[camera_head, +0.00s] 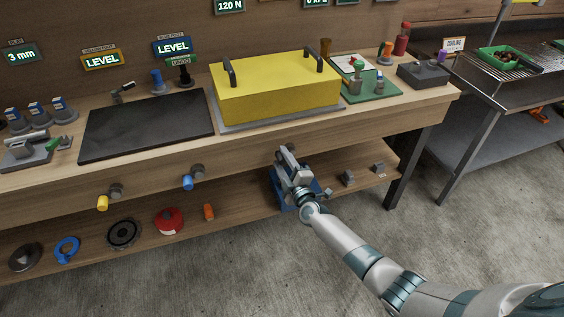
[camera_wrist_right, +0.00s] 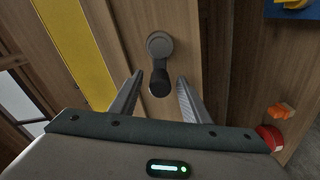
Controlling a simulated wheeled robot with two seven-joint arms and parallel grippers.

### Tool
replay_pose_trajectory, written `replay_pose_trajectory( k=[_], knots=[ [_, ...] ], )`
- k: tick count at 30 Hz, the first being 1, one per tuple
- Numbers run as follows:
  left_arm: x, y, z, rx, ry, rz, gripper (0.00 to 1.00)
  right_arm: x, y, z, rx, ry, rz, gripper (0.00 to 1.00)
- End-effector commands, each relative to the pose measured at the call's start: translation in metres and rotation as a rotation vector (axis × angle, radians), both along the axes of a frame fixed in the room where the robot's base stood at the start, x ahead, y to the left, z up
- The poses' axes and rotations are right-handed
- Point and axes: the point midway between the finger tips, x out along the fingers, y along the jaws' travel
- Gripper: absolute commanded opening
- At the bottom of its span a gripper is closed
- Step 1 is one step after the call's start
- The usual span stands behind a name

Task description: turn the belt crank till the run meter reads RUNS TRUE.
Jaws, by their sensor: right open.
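A crank with a round grey base (camera_wrist_right: 159,44) and a dark knob (camera_wrist_right: 160,84) is on the wooden bench front in the right wrist view. My right gripper (camera_wrist_right: 160,77) is open, with one finger on each side of the knob and visible gaps between. In the head view my right gripper (camera_head: 283,154) is at the bench's front edge below the yellow cover, and it hides most of this crank. No panel in view shows RUNS TRUE; panels at the top edge are cut off, one reading 120 N (camera_head: 230,5). My left gripper is out of view.
Two other cranks, with a yellow knob (camera_head: 103,203) and a blue knob (camera_head: 187,183), stick out of the bench front to the left. The yellow cover (camera_head: 275,88) stands on top. The lower shelf (camera_head: 240,218) holds a red round part (camera_head: 169,221) and a black ring (camera_head: 124,234).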

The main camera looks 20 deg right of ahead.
Motion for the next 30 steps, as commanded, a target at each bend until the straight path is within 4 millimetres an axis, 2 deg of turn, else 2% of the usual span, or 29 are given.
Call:
replay_pose_trajectory(
  k=[10, 11, 15, 16, 30],
  knots=[
    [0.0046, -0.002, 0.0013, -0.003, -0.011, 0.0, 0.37, 0.0019, 0.0003, -0.0003, 0.0, 0.001, 0.0, 0.43],
    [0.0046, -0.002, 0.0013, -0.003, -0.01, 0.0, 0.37, 0.0019, 0.0003, -0.0003, 0.0, 0.001, 0.0, 0.38],
    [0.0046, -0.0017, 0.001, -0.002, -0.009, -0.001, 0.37, 0.0018, 0.0003, -0.0003, 0.0, 0.001, 0.0, 0.05],
    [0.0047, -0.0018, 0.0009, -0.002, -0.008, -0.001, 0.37, 0.0018, 0.0003, -0.0003, 0.0, 0.001, 0.0, 0.02],
    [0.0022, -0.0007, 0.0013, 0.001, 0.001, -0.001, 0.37, 0.0017, -0.0002, 0.0033, 0.066, 0.004, 0.0, 0.02]
  ],
)
